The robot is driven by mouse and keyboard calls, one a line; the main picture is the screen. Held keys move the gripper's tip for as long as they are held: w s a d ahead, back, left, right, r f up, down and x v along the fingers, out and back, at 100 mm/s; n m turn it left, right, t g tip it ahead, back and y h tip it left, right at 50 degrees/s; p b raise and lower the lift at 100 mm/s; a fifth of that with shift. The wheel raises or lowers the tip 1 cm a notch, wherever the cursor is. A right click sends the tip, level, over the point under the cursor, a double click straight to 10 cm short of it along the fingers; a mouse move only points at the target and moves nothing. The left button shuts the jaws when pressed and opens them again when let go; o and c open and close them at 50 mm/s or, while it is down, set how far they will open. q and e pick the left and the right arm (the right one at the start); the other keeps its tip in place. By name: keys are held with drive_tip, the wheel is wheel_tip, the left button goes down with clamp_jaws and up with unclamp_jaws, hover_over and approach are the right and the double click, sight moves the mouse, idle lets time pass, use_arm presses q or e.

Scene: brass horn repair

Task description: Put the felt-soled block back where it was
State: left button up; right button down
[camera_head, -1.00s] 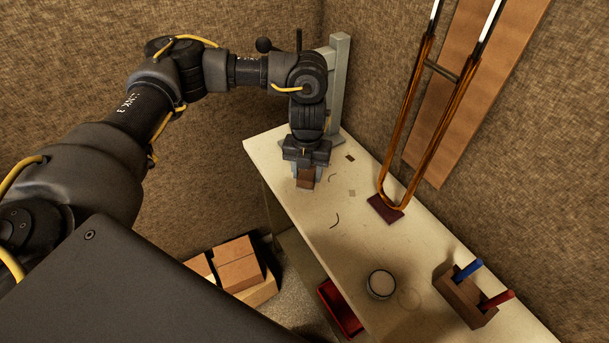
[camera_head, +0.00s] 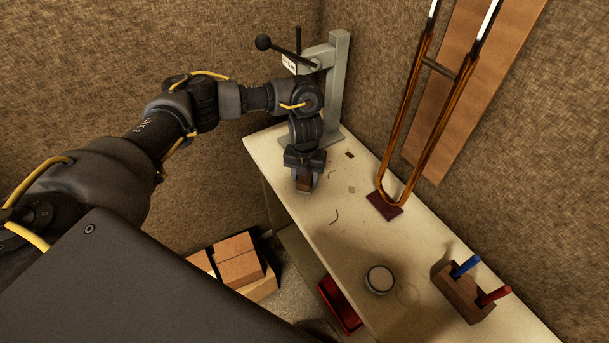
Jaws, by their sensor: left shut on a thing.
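My left gripper (camera_head: 304,177) points down over the far left part of the bench and is shut on a small brown block (camera_head: 304,184). The block shows between the fingertips, close to the bench top. I cannot tell whether its underside touches the bench, and the felt sole is hidden. My right gripper is not in view.
A grey lever press (camera_head: 337,85) stands at the bench's far end, behind my left arm. A trombone slide (camera_head: 411,130) stands on a dark red pad (camera_head: 385,205). A round tin (camera_head: 379,280) and a wooden holder with two handled tools (camera_head: 460,293) are nearer. The bench middle (camera_head: 325,237) holds small scraps.

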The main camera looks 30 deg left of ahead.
sight(305, 177)
use_arm(q)
drive_tip(key=o, duration=0.9)
drive_tip(key=shift+r, duration=0.1)
wheel_tip(305, 177, up, 12)
drive_tip(key=shift+f+b, duration=0.1)
drive_tip(key=shift+b, duration=0.3)
